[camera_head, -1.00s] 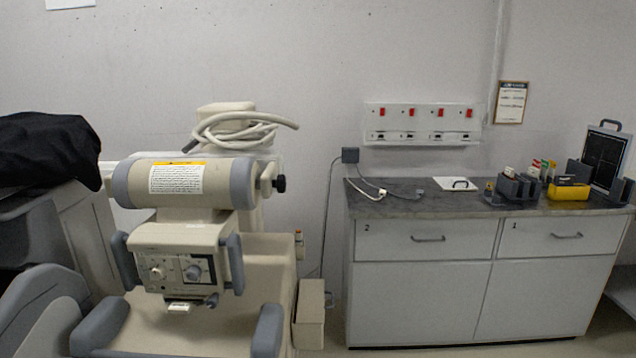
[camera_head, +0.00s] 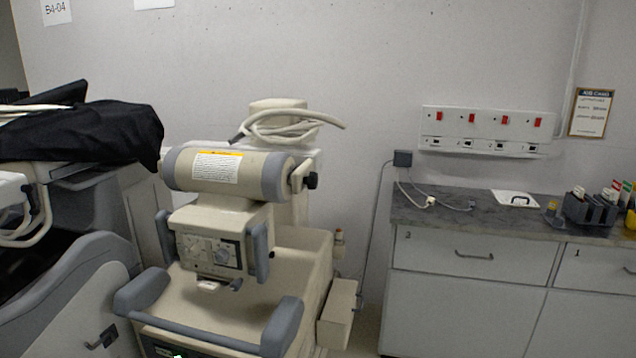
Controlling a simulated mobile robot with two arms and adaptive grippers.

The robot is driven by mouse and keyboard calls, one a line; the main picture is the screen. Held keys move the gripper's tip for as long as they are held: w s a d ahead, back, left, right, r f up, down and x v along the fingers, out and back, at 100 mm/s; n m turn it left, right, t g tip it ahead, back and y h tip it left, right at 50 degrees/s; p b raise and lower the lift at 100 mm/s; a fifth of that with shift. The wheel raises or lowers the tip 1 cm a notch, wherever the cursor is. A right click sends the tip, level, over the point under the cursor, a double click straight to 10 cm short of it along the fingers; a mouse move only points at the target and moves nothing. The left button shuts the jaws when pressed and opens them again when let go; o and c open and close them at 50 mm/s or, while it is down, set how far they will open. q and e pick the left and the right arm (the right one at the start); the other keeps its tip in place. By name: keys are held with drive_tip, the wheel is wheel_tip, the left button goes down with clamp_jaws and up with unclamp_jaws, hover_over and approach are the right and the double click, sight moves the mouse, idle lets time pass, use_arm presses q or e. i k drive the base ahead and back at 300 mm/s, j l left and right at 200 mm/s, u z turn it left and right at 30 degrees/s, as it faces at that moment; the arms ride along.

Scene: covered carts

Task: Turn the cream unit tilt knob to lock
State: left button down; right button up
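The cream unit (camera_head: 232,220) stands left of centre, a wheeled-looking cabinet with grey bumpers and a horizontal cylinder head (camera_head: 228,172) bearing a yellow-topped label. A black tilt knob (camera_head: 312,180) sticks out at the right end of the cylinder head, on a short cream bracket. Its lock marking is too small to read. A control panel with dials (camera_head: 212,252) faces me below the cylinder. Neither of my grippers shows in this view.
A black cover (camera_head: 90,135) drapes over a grey machine at the left, close beside the cream unit. A grey-topped counter (camera_head: 470,212) with drawers stands at the right. A cream box (camera_head: 338,312) juts from the unit's right side. Coiled hose (camera_head: 285,125) lies on top.

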sight(311, 180)
drive_tip(key=i+l, duration=0.15)
drive_tip(key=l, duration=0.25)
drive_tip(key=i+l, duration=0.2)
drive_tip(key=l, duration=0.15)
drive_tip(key=i+l+u, duration=0.1)
drive_tip(key=l, duration=0.3)
drive_tip(key=i, duration=0.05)
